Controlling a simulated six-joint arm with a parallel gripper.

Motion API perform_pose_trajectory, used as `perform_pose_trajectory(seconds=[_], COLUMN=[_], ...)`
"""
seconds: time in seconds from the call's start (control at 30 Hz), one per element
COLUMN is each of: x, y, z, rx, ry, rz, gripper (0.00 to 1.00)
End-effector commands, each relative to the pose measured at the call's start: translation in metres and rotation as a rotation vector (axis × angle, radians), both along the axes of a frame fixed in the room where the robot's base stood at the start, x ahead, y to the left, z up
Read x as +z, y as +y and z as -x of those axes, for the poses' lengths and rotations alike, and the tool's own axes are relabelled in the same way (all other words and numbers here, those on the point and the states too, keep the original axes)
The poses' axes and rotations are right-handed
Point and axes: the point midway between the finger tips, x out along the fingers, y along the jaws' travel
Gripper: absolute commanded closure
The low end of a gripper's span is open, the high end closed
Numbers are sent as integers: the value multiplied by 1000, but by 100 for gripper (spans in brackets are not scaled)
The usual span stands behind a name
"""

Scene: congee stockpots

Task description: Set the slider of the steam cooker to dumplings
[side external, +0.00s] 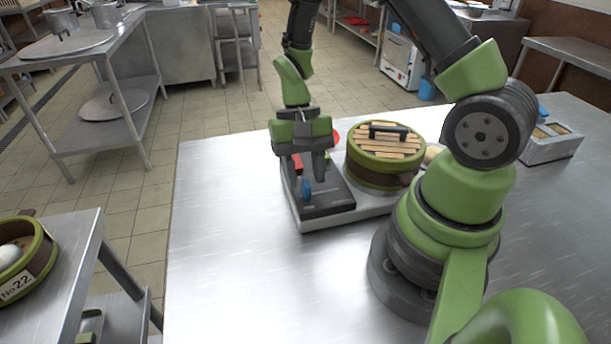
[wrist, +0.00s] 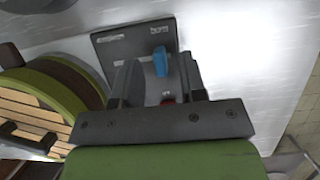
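The steam cooker has a pale base with a dark control panel (side external: 328,203) and a round wooden steamer (side external: 378,172) with a green rim and slatted lid. The panel also shows in the wrist view (wrist: 135,42), with small labels I cannot read. A blue slider knob (side external: 306,190) stands up from the panel; in the wrist view the blue knob (wrist: 160,62) appears between my fingertips. My gripper (side external: 305,178) points down over the panel, fingers apart and empty. Whether a finger touches the knob I cannot tell. A red part (wrist: 168,98) shows between the fingers.
The steel table (side external: 230,240) is clear to the left and front of the cooker. A metal container (side external: 550,143) stands at the right. A side cart (side external: 75,245) at the left holds another steamer basket (side external: 40,262) marked No 22.

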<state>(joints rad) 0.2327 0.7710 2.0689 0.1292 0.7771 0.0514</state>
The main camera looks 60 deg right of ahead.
Motion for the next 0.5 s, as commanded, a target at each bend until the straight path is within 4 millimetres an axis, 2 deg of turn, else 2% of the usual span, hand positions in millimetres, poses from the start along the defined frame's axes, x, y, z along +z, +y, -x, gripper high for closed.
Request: perform_pose_trajectory(seconds=[0.1, 0.4, 0.5], x=[-8, -10, -10], y=[2, 3, 3], z=[3, 3, 3], rx=[-1, -1, -1], ry=[2, -1, -1], rz=[0, 2, 2], gripper=[62, 62, 85])
